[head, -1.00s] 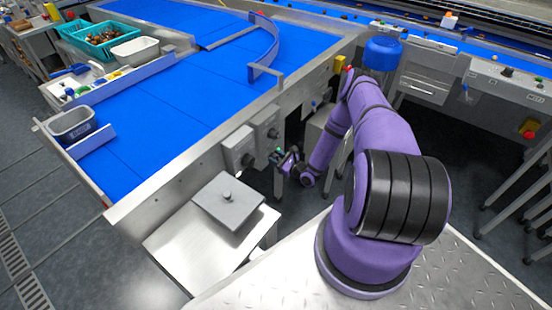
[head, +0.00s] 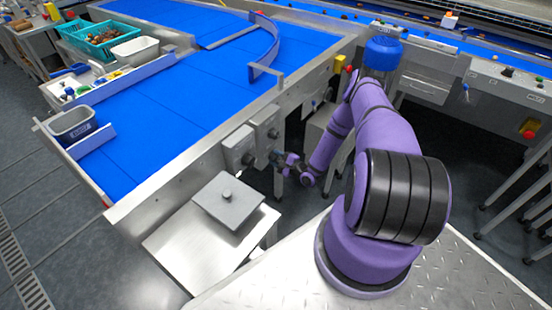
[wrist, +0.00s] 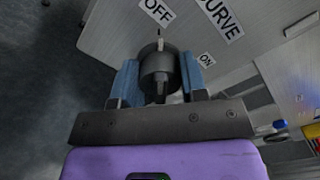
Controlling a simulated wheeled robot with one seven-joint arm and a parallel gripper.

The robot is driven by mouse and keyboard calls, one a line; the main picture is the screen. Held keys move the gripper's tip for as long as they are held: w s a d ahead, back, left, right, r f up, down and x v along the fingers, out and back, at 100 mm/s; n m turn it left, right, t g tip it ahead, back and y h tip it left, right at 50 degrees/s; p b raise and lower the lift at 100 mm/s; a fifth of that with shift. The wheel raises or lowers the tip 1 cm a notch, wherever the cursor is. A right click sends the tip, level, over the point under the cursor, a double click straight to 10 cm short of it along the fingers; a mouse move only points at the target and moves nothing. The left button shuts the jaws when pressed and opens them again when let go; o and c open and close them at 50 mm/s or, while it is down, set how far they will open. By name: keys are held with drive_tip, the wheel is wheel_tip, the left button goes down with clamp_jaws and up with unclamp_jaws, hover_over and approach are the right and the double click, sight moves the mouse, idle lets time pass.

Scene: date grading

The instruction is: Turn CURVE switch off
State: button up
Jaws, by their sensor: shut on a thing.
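The CURVE switch is a dark round knob (wrist: 159,72) on a grey panel in the wrist view. My gripper (wrist: 158,82) has its two blue fingers on either side of the knob and is shut on it. A white mark on the knob points up, toward the OFF label (wrist: 158,12). The ON label (wrist: 206,60) is to the right of the knob, and the CURVE label (wrist: 220,18) is at the upper right. In the head view my gripper (head: 278,158) is beside the conveyor's grey boxes; the knob it holds is hidden there.
Two grey control boxes (head: 264,124) are on the conveyor's side frame. A metal table with a grey lidded plate (head: 228,200) stands left of my gripper. The blue belt (head: 160,120) lies behind. A yellow box with a red button (head: 340,64) is near my arm.

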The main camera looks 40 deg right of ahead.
drive_tip(key=shift+s+n, duration=0.1)
drive_tip(key=shift+n, duration=0.2)
idle(0.4)
drive_tip(key=o, duration=0.9)
drive_tip(key=v, duration=1)
drive_tip(key=shift+s+d, duration=0.1)
drive_tip(key=shift+s, duration=0.3)
